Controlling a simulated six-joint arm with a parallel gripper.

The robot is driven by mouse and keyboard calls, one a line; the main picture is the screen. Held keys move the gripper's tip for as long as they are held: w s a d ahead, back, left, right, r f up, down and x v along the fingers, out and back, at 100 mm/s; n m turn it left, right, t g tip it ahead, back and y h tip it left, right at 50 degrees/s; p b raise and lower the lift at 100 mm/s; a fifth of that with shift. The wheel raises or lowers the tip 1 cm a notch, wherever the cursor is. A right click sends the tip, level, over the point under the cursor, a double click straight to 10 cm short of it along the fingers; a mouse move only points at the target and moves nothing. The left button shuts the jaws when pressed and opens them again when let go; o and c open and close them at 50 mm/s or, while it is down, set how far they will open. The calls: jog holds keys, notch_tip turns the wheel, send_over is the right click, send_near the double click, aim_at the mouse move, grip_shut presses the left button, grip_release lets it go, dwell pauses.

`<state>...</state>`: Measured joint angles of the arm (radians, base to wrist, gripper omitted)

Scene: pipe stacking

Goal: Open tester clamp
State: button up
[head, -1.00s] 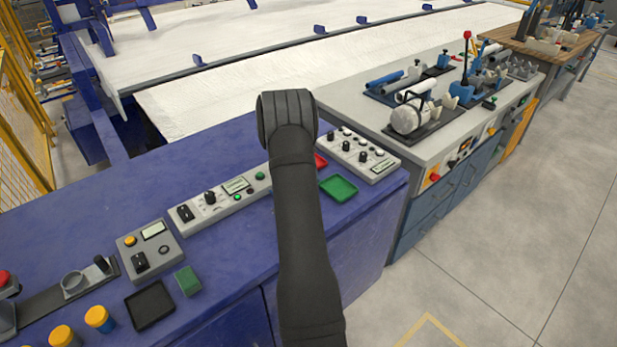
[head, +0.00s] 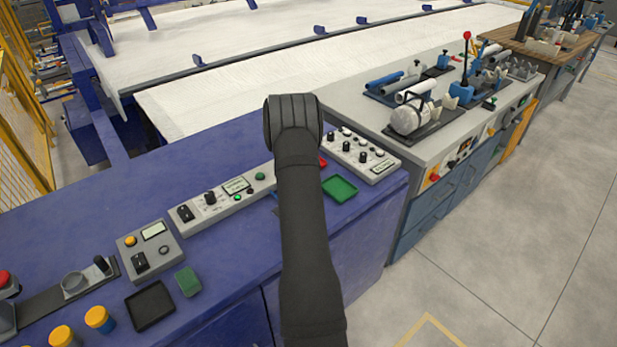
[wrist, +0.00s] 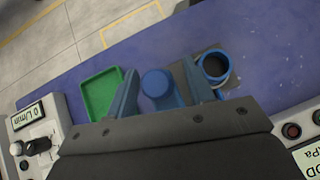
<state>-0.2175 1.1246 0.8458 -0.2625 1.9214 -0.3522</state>
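In the wrist view, my gripper (wrist: 160,92) points down over the blue bench, its two blue fingers apart. A blue round-topped post or knob (wrist: 157,83) stands between the fingers; I cannot tell whether they touch it. It looks like the tester clamp's handle, but that is not certain. Just right of the fingers is a blue ring with a dark hollow (wrist: 214,67) on a dark plate (wrist: 190,72).
A green tray (head: 339,188) lies right of my arm, also close beside the left finger in the wrist view (wrist: 101,93). Grey control panels (head: 362,155) and (head: 222,197) flank the arm. Open bench lies beyond.

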jog(key=shift+w+d, duration=0.1)
jog(key=shift+r, duration=0.55)
notch_tip(320, 180, up, 3)
jog(key=shift+r, duration=0.1)
jog(key=s+d+r, duration=0.4)
jog(key=d+r, duration=0.2)
jog(key=d, duration=0.4)
jog(key=shift+s+d+r, duration=0.35)
jog(key=shift+s+r, duration=0.05)
jog(key=w+a+f, duration=0.1)
jog(key=a+f, duration=0.1)
jog(key=a, duration=0.1)
jog(key=w+a+f, duration=0.2)
jog(key=a, duration=0.2)
jog(key=w+a+f, duration=0.1)
jog(key=a+f, duration=0.2)
jog(key=shift+w+a, duration=0.25)
jog(key=shift+w, duration=0.1)
notch_tip(320, 180, down, 3)
jog(key=shift+w+f, duration=0.1)
jog(key=shift+f, duration=0.4)
